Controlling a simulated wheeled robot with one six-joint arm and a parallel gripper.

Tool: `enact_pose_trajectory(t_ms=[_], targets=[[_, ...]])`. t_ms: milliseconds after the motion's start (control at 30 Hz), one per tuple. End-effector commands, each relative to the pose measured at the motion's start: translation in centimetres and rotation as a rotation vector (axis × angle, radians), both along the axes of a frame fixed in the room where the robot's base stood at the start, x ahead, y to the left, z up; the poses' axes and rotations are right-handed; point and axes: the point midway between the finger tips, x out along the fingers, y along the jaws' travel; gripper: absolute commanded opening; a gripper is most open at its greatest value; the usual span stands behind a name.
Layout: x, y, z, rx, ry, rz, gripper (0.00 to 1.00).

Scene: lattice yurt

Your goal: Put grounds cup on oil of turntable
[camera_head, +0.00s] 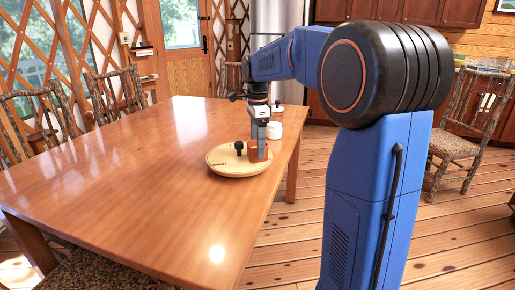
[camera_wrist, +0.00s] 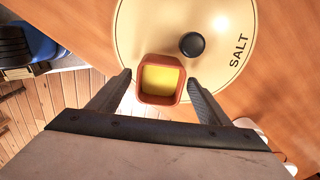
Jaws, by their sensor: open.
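The round pale turntable (camera_head: 222,167) lies on the wooden table near its right edge; in the wrist view its top (camera_wrist: 150,25) bears the word SALT. A square terracotta cup (camera_wrist: 160,98) with yellow inside is on the near part of the turntable; I take it for the grounds cup. It also shows in the head view (camera_head: 257,154), partly covered by my gripper. My gripper (camera_wrist: 160,84) is open, pointing down, with a finger on each side of the cup and gaps visible. A dark round-topped object (camera_wrist: 192,45) stands on the turntable beside the cup. No "oil" label is readable.
The long wooden table (camera_head: 130,160) is clear to the left of the turntable. A white object (camera_head: 274,130) stands just behind my gripper, near the table's right edge. Chairs (camera_head: 118,95) line the table's far left side. Another chair (camera_head: 455,145) stands at the right.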

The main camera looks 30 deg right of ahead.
Motion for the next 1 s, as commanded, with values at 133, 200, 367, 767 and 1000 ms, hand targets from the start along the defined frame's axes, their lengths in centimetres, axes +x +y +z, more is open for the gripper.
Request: enact_pose_trajectory(t_ms=[133, 200, 367, 767, 1000], targets=[[0.0, 0.0, 2.8, -0.001, -0.003, 0.0, 0.72], [0.0, 0.0, 4.2, -0.001, -0.003, 0.0, 0.72], [0.0, 0.0, 7.2, -0.001, -0.002, 0.0, 0.72], [0.0, 0.0, 10.7, 0.0, 0.0, 0.0, 0.72], [0.0, 0.0, 10.7, 0.0, 0.001, 0.0, 0.72]])
